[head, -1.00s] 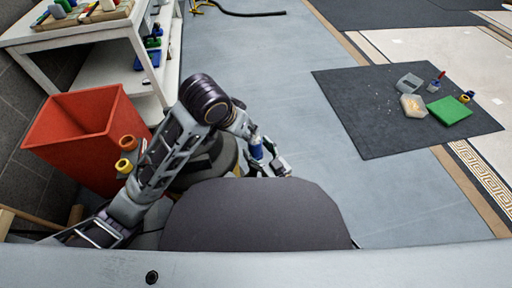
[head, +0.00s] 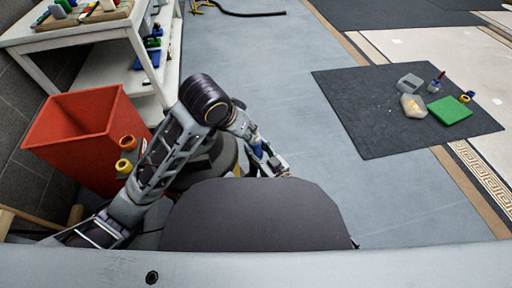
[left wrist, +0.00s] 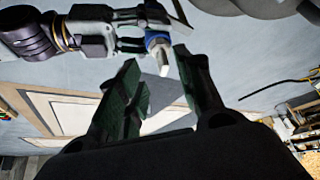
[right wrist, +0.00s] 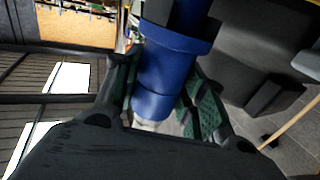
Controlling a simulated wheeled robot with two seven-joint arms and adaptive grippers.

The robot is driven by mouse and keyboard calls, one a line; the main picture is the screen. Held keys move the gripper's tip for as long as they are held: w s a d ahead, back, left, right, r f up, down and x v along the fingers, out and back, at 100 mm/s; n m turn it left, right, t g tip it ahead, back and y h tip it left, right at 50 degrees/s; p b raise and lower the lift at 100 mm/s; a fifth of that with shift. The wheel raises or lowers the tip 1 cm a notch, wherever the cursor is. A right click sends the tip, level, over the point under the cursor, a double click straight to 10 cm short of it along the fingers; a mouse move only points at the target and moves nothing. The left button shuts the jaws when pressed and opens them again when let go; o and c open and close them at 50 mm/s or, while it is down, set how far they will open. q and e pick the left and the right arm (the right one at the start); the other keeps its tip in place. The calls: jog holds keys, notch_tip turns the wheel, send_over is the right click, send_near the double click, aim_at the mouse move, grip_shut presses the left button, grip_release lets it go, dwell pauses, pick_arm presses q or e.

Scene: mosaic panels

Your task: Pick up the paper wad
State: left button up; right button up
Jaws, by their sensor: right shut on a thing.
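No paper wad can be made out for certain. A pale, crumpled-looking lump (head: 413,106) lies on the dark mat, but I cannot tell if it is paper. My right gripper (right wrist: 158,75) is shut on a blue cylindrical object (right wrist: 165,60); something pale shows under its near end. My left gripper (left wrist: 156,58) is open, with nothing seen held between its fingers. The blue object (left wrist: 158,40) also shows beyond its fingertips in the left wrist view. In the head view, the blue object (head: 258,148) is small and partly hidden among the arm parts.
The dark mat (head: 350,120) also holds a grey tray (head: 410,82), a green block (head: 450,110) and small jars. A red-orange bin (head: 75,130) stands at left, below a white shelf (head: 95,35) with tools. The grey floor (head: 270,70) between is clear.

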pick_arm(q)
jog(key=s+d+f+n+g+h, duration=0.35)
jog(key=f+n+h, duration=0.2)
jog(key=n, duration=0.25)
jog(key=w+a+n+t+h, duration=0.2)
jog(key=a+n+t+h, duration=0.4)
jog(key=n, duration=1.7)
jog(key=a+t, duration=0.2)
jog(key=a, duration=0.3)
jog(key=shift+a+r+h, duration=0.15)
jog(key=shift+h, duration=0.2)
jog(key=x, duration=0.7)
